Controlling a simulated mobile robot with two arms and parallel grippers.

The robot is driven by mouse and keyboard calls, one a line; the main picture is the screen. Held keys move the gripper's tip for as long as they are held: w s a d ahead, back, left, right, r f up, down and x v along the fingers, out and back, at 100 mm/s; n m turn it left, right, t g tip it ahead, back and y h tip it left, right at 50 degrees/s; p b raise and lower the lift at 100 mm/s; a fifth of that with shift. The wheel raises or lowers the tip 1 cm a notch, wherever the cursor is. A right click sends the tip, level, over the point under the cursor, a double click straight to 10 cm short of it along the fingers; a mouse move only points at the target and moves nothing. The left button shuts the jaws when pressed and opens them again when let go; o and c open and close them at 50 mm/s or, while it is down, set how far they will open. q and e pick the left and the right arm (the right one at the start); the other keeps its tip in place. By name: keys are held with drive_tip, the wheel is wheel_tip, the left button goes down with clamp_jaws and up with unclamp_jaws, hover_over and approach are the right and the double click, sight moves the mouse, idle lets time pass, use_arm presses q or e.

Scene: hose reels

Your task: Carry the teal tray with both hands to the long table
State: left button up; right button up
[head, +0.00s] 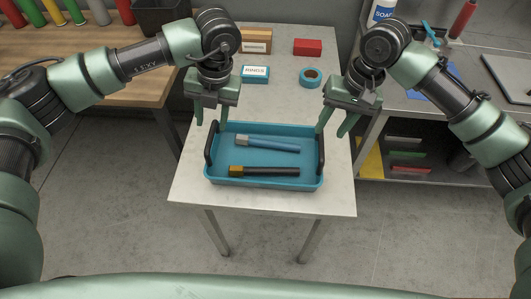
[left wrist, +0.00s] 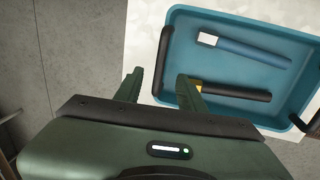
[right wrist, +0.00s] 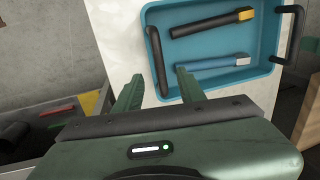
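The teal tray (head: 264,184) sits on a narrow white table (head: 190,191), with a black handle at its left end (head: 211,142) and another at its right end (head: 320,150). In it lie a blue-handled tool (head: 270,144) and a black-handled tool with a yellow end (head: 265,171). My left gripper (head: 209,124) is open above and behind the left handle. My right gripper (head: 333,130) is open by the right handle's far end. In the right wrist view its fingers (right wrist: 158,88) are also empty.
Behind the tray on the white table are a small labelled box (head: 256,74), a blue tape roll (head: 310,77), a red block (head: 307,47) and a brown box (head: 256,41). A wooden table (head: 120,93) stands left. A grey bench with a lower shelf (head: 420,163) stands right.

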sight(211, 134)
use_arm(q)
drive_tip(key=f, duration=0.2)
drive_tip(key=a+f, duration=0.1)
drive_tip(key=f, duration=0.4)
drive_tip(key=shift+w+a+f, duration=0.15)
drive_tip(key=shift+a+f, duration=0.05)
drive_tip(key=shift+a, duration=0.05)
use_arm(e)
drive_tip(key=f, duration=0.3)
drive_tip(key=a+f, duration=0.1)
drive_tip(key=f, duration=0.3)
drive_tip(key=shift+w+a+f, duration=0.15)
drive_tip(key=shift+a+f, duration=0.05)
use_arm(q)
clamp_jaws()
use_arm(e)
clamp_jaws()
use_arm(q)
drive_tip(key=shift+r, duration=0.1)
use_arm(e)
drive_tip(key=shift+r, duration=0.1)
